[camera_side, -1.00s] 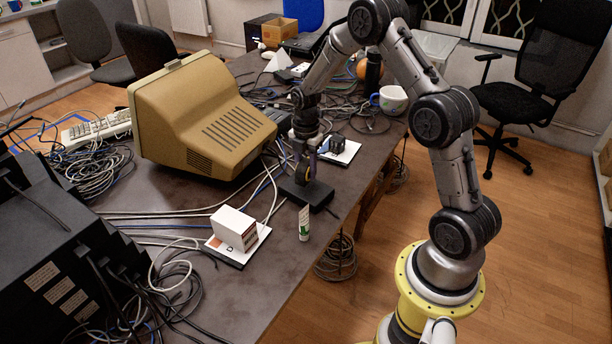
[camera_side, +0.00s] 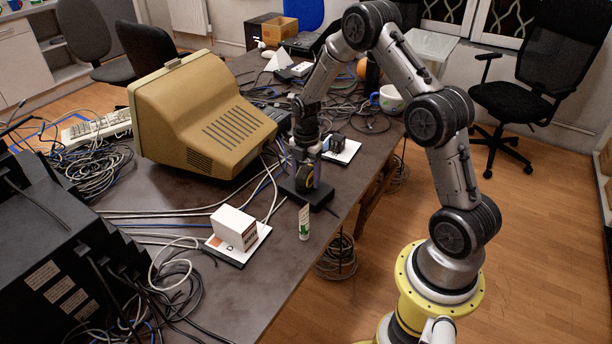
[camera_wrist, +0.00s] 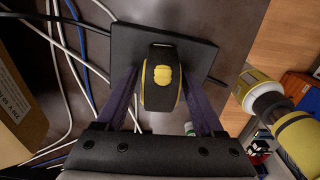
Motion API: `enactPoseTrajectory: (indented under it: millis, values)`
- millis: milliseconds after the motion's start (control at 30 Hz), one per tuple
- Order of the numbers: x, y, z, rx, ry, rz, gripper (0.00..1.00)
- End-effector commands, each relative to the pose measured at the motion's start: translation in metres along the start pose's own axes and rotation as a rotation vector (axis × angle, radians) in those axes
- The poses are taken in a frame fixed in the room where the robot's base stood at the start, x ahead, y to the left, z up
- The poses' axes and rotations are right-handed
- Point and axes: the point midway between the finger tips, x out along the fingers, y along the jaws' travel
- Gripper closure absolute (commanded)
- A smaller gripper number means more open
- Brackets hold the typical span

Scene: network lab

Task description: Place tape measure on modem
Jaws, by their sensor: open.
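The tape measure (camera_wrist: 162,90), black with a yellow centre, stands on the flat black modem (camera_wrist: 122,45) in the wrist view. In the side view the tape measure (camera_side: 304,176) shows between my fingers, and the modem (camera_side: 318,198) lies flat on the table beneath it. My gripper (camera_wrist: 163,95) is open, with one purple-grey finger on each side of the tape measure. Small gaps show between the fingers and its sides. In the side view my gripper (camera_side: 307,180) is low, just over the modem.
A beige monitor (camera_side: 205,120) stands left of my gripper. A white box (camera_side: 234,228) on a pad and a small white tube (camera_side: 304,222) stand nearer the camera. Cables (camera_side: 165,214) cross the table. A black adapter (camera_side: 337,143) and a mug (camera_side: 391,98) stand behind.

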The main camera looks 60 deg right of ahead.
Motion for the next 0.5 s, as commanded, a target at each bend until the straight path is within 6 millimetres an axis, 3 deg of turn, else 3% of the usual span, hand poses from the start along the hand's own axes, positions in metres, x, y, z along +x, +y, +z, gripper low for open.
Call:
enactPoseTrajectory:
  millis: [167,500]
  values:
    - [-0.012,0.001,0.000,0.000,-0.001,0.003,0.30]
    - [-0.079,0.001,0.000,0.000,-0.002,0.005,0.30]
